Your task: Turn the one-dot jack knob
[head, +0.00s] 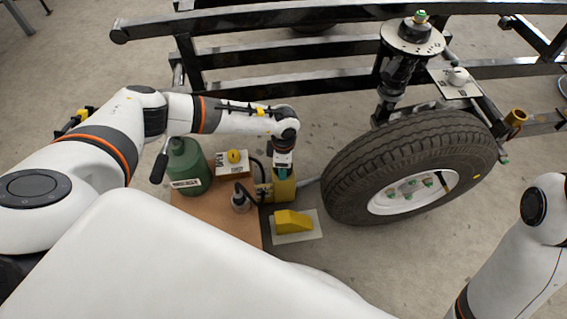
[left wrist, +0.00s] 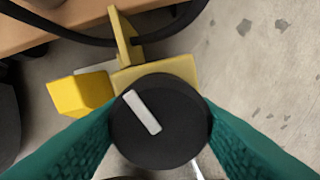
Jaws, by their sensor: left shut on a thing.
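The black round jack knob (left wrist: 178,140) with a white bar mark sits between the teal fingers of my left gripper (left wrist: 160,128) in the left wrist view. The fingers press on its left and right sides. The white bar slants from upper left to lower right; I cannot make out a dot. The yellow jack body (left wrist: 157,77) is behind the knob. In the head view my left gripper (head: 283,174) points down over the yellow jack (head: 285,188), and the knob is hidden there. My right arm shows at the right edge, its gripper out of frame.
A yellow wedge (head: 293,221) lies on a pale plate beside the jack. A large tire (head: 362,165) stands to the right under a black frame (head: 250,55). A brown board (head: 226,215) at left bears a green canister (head: 188,163) and a small box (head: 232,168).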

